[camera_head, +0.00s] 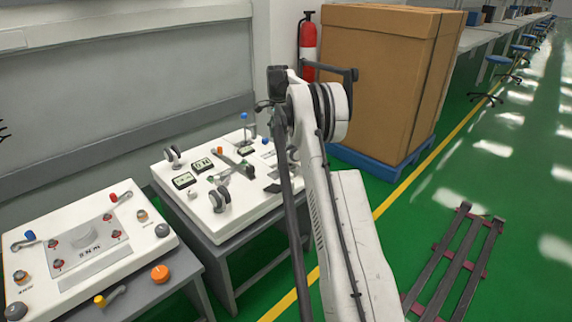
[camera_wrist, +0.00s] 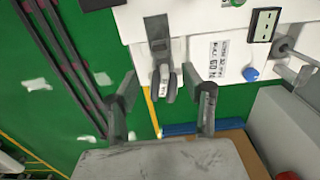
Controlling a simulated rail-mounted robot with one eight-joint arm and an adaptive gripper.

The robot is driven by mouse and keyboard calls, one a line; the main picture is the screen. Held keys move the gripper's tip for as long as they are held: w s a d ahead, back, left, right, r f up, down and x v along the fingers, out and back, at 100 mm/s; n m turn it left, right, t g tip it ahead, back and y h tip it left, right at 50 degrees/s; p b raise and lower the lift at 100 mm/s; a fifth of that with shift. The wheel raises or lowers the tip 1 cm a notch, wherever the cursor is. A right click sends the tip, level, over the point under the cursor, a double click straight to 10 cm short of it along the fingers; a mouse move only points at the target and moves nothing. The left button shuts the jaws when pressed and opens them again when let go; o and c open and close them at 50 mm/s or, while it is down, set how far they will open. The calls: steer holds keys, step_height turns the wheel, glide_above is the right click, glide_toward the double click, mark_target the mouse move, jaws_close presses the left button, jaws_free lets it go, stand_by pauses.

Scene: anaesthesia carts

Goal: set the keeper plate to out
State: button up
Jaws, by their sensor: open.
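My gripper (camera_wrist: 163,104) is open in the wrist view, its two dark fingers spread apart with nothing between their tips. Beyond the fingertips, at the edge of a white cart top (camera_wrist: 200,25), is a grey plate-like fitting (camera_wrist: 158,28) with a pale, rounded lever piece and a dark piece below it. I cannot tell for certain whether this fitting is the keeper plate or how it is set. In the head view, the white cart top (camera_head: 175,190) carries several fittings, and my arm hides its right side. My fingertips are not clear there.
A second white console (camera_head: 40,272) with knobs and levers stands at the left. A blue knob (camera_wrist: 250,74) and a green display (camera_wrist: 263,25) lie right of the fitting. A large cardboard box (camera_head: 375,80) on a blue pallet (camera_head: 375,160) stands behind my arm.

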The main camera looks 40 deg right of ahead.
mark_target(281, 163)
steer(key=f+b, duration=0.1)
steer(key=f, duration=0.3)
steer(key=f+b, duration=0.1)
steer(key=f, duration=0.4)
steer(key=f+b, duration=0.1)
steer(key=f, duration=0.4)
steer(key=shift+d+f+b, duration=0.2)
steer(key=shift+d+b, duration=0.1)
steer(key=shift+b, duration=0.05)
jaws_close()
steer(key=shift+s, duration=0.1)
